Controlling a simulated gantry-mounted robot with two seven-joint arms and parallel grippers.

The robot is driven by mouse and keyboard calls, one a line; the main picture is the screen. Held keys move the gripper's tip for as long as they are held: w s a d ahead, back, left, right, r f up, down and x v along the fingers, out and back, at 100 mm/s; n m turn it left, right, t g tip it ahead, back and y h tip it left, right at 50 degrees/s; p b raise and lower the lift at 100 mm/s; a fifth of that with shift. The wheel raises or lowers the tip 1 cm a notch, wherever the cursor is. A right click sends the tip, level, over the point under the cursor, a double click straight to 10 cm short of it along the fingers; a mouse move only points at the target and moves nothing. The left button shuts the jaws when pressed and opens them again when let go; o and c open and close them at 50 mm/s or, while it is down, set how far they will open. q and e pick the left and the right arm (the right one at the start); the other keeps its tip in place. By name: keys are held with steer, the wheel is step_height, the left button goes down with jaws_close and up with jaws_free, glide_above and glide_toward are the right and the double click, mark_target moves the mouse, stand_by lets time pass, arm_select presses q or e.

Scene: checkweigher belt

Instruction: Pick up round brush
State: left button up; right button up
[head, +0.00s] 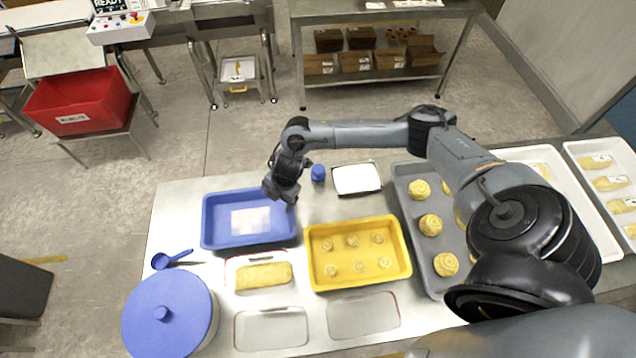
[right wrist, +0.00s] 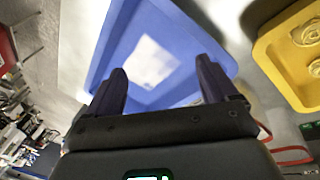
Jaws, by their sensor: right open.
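A small blue round item (head: 318,173) stands on the steel table behind the trays, just right of my right gripper (head: 280,194). It may be the round brush, but it is too small to tell. My right gripper, whose fingers also show in the right wrist view (right wrist: 163,75), is open with nothing between its fingers. It hangs over the right back part of the blue tray (head: 221,238), which fills the middle of the right wrist view (right wrist: 120,45) and holds a white sheet. My left gripper is out of view.
A yellow tray (head: 316,283) of dough pieces, a white tray (head: 357,179) and a grey tray (head: 410,203) lie right of the blue tray. A blue scoop (head: 172,259) and blue-lidded tub (head: 168,313) are at left. Bare table shows at the back left.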

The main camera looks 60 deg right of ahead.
mark_target(318, 169)
steer(key=s+d+m+g+b, duration=0.1)
steer(key=d, duration=0.4)
steer(key=s+d+r+g+b, duration=0.1)
steer(key=d, duration=0.5)
steer(key=s+d+r+m+h+b, duration=0.1)
steer(key=d, duration=0.5)
steer(key=shift+s+d+m+g, duration=0.1)
steer(key=shift+s+m+g, duration=0.2)
steer(key=shift+s+g, duration=0.1)
step_height(318, 169, down, 4)
steer(key=shift+d+f, duration=0.1)
steer(key=shift+w+d+f, duration=0.15)
steer(key=shift+f, duration=2.9)
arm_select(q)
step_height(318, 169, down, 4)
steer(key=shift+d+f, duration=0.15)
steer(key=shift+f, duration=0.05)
arm_select(e)
steer(key=shift+c, duration=0.4)
steer(key=c, duration=1.2)
steer(key=shift+o, duration=0.2)
steer(key=shift+r, duration=0.1)
